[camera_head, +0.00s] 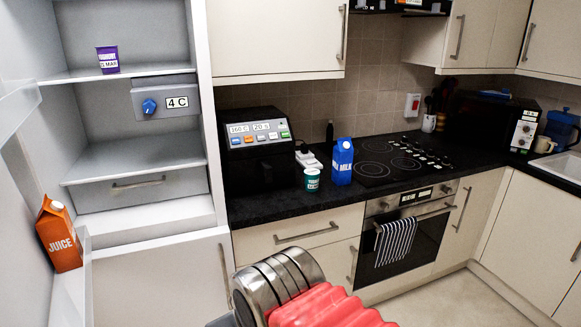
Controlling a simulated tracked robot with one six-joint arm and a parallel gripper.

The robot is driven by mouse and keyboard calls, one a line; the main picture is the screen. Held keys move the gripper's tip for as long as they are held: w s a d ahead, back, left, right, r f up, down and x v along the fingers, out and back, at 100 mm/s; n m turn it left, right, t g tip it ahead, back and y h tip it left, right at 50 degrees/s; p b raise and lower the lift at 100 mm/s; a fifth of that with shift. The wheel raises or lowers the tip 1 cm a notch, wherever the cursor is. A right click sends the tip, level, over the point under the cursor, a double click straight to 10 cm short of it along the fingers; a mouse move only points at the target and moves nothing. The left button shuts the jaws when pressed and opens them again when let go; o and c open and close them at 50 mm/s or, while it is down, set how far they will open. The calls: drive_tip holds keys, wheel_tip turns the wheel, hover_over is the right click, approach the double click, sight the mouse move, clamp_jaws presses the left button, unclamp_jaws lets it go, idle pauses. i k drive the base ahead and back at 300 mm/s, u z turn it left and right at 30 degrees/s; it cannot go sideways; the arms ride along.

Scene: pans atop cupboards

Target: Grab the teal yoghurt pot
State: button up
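The teal yoghurt pot (312,180) stands upright on the dark worktop near its front edge. It is small, with a pale label band. It stands just left of the blue milk carton (342,163) and in front of a white socket block. Part of my arm, metal rings and a red ribbed sleeve, shows at the bottom centre, below and apart from the pot. My gripper's fingers do not show in this view.
A black air fryer (258,146) stands left of the pot. A black hob (390,157) lies to the right. The open fridge (130,155) at left holds a purple pot (107,60) and an orange juice carton (59,235). The worktop's front strip (262,207) is clear.

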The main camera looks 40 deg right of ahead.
sight(311, 176)
drive_tip(key=u, duration=3.8)
drive_tip(key=k, duration=0.55)
drive_tip(key=u, duration=0.05)
